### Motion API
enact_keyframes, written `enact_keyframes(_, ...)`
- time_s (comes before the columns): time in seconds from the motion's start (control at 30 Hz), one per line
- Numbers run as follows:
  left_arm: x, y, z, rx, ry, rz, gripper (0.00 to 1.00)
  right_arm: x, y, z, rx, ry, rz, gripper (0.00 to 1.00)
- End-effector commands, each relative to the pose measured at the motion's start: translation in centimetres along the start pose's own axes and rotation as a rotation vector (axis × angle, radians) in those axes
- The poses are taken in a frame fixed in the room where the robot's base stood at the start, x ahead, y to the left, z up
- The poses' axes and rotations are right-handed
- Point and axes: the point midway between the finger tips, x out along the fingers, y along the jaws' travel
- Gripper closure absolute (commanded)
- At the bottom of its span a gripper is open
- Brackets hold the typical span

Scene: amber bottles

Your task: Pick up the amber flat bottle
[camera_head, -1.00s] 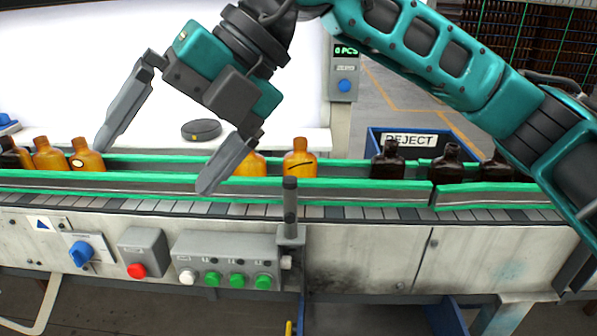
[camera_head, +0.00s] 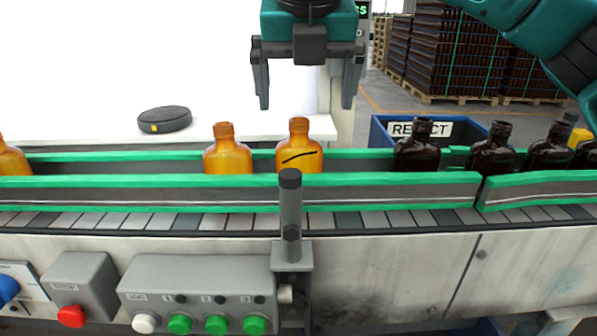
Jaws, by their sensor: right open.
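Two amber bottles stand upright near the middle of the conveyor, between its green-edged rails. The left one (camera_head: 227,155) is plain. The right one (camera_head: 299,142) has a dark curved line across its front. A further amber bottle (camera_head: 12,162) is cut off at the left edge. I cannot tell for sure which is the flat one. The front rail hides the bottles' lower parts. My right gripper (camera_head: 307,100) is open and empty, pointing down, with its fingertips above and around the marked bottle's position, not touching it. My left gripper is not in view.
Several dark bottles (camera_head: 417,153) stand on the conveyor at the right. A blue reject bin (camera_head: 380,135) is behind them. A grey sensor post (camera_head: 290,210) rises in front of the marked bottle. A dark round puck (camera_head: 164,119) lies on the white surface behind.

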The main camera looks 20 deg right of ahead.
Motion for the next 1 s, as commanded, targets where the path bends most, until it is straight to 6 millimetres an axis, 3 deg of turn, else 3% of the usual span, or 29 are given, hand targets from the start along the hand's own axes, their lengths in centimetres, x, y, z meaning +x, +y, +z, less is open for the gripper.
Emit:
enact_keyframes(0.23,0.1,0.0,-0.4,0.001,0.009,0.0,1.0,2.0,0.2,-0.3,-0.002,0.0,0.001,0.0)
enact_keyframes(0.5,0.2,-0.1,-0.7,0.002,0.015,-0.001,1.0,5.8,0.7,-1.1,0.0,0.003,0.0,0.0)
enact_keyframes(0.83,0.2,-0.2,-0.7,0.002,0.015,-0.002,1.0,6.5,0.8,-1.1,-0.001,0.001,0.002,0.0)
enact_keyframes(1.0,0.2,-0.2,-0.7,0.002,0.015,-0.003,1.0,6.4,0.8,-1.1,-0.001,0.001,0.002,0.16)
